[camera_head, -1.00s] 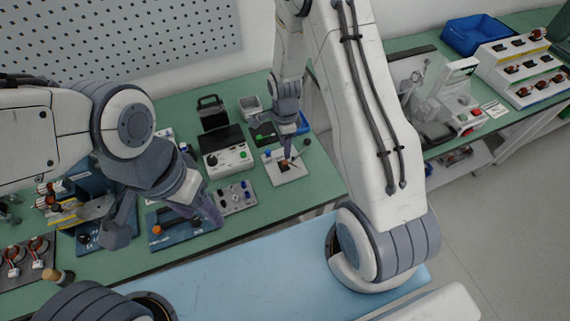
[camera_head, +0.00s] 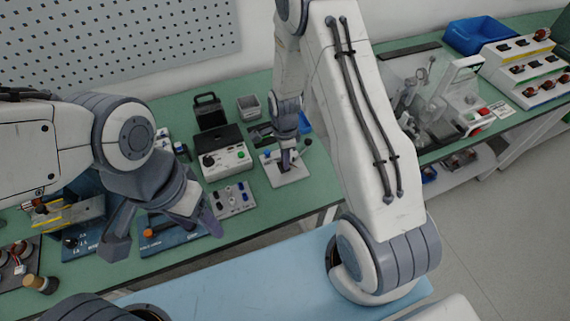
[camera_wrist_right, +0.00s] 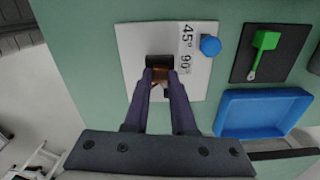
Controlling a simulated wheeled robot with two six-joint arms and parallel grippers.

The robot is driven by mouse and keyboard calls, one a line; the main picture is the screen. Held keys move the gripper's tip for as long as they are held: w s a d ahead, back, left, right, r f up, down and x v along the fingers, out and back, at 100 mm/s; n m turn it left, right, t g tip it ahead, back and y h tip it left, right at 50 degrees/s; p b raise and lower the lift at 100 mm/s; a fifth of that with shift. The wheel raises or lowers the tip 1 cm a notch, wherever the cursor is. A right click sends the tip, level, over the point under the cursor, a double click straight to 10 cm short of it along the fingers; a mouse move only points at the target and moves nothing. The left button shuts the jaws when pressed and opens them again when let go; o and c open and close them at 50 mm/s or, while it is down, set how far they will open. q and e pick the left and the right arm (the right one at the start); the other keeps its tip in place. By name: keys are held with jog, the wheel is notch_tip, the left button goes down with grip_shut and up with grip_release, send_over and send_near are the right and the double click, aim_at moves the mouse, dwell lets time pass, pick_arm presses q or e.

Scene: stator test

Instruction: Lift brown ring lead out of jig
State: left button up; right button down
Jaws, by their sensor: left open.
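A white jig plate (camera_head: 292,178) lies on the green bench. In the right wrist view the jig plate (camera_wrist_right: 133,47) carries 45° and 90° marks, a blue knob (camera_wrist_right: 210,46) and a dark block (camera_wrist_right: 159,61). The brown ring lead (camera_wrist_right: 160,75) shows as a small brown piece at the dark block, between my right fingertips; most of it is hidden. My right gripper (camera_wrist_right: 160,78) appears closed on it, low over the plate. In the head view my right gripper (camera_head: 287,165) points down at the jig. My left gripper (camera_head: 163,235) is open, its fingers wide apart, above a blue fixture.
A control box (camera_head: 224,160) and a grey switch panel (camera_head: 233,197) stand left of the jig. A blue tray (camera_wrist_right: 262,112) and a dark pad with a green-handled tool (camera_wrist_right: 265,45) lie close on its right in the wrist view. A clear-shielded machine (camera_head: 440,95) stands further right.

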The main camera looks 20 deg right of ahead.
jog(key=shift+r, duration=0.1)
jog(key=shift+r+p, duration=1)
jog(key=shift+r, duration=0.15)
jog(key=shift+s+d, duration=0.1)
